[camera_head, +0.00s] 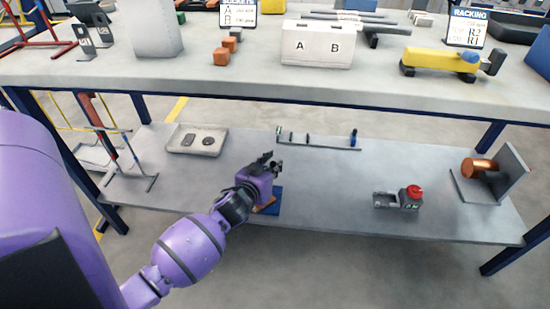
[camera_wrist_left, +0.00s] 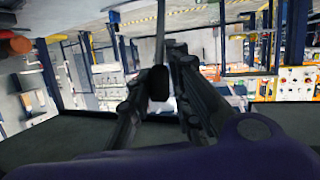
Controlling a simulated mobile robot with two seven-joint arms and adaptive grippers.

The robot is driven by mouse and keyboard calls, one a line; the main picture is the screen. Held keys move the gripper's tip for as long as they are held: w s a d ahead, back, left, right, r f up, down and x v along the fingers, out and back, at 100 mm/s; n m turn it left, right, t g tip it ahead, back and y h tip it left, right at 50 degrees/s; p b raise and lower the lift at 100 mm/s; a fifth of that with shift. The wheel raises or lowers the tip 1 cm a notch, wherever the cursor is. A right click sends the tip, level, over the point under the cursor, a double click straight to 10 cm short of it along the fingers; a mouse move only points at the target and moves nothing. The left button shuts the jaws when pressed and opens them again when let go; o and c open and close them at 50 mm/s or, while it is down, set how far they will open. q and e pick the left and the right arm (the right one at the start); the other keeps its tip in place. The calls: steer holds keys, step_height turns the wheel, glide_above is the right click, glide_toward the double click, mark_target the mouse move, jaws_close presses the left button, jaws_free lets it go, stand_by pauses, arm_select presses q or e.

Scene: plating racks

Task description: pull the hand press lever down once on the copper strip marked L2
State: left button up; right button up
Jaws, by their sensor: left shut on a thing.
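The hand press stands on the lower shelf, mostly hidden behind my left gripper (camera_head: 270,162); its blue base (camera_head: 275,202) shows below the purple wrist. An orange-copper piece (camera_head: 265,206), likely the copper strip, shows at the base; no L2 mark can be read. In the left wrist view, a thin rod with a black knob (camera_wrist_left: 158,83), which looks like the press lever, lies between the fingers of my left gripper (camera_wrist_left: 152,68). The gripper is shut on it. My right gripper is not in view.
A tray (camera_head: 172,148) with two dark parts lies left on the lower shelf (camera_head: 330,205). A rail (camera_head: 320,146) with small pegs is behind the press. A red-button box (camera_head: 410,198) and a bracket with a copper cylinder (camera_head: 480,166) stand right.

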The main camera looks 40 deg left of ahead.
arm_select(q)
steer(key=shift+s+d+f, duration=0.8)
steer(key=shift+s+d, duration=0.15)
steer(key=shift+s, duration=0.15)
steer(key=shift+f, duration=0.1)
steer(key=shift+s+d+f, duration=0.35)
steer(key=shift+s+f, duration=0.15)
steer(key=shift+s+d+f, duration=0.3)
steer(key=shift+s+f, duration=0.2)
jaws_close()
steer(key=shift+w+a+r+p, duration=0.5)
steer(key=shift+r+p, duration=0.05)
steer(key=shift+p, duration=0.15)
steer(key=shift+a, duration=0.1)
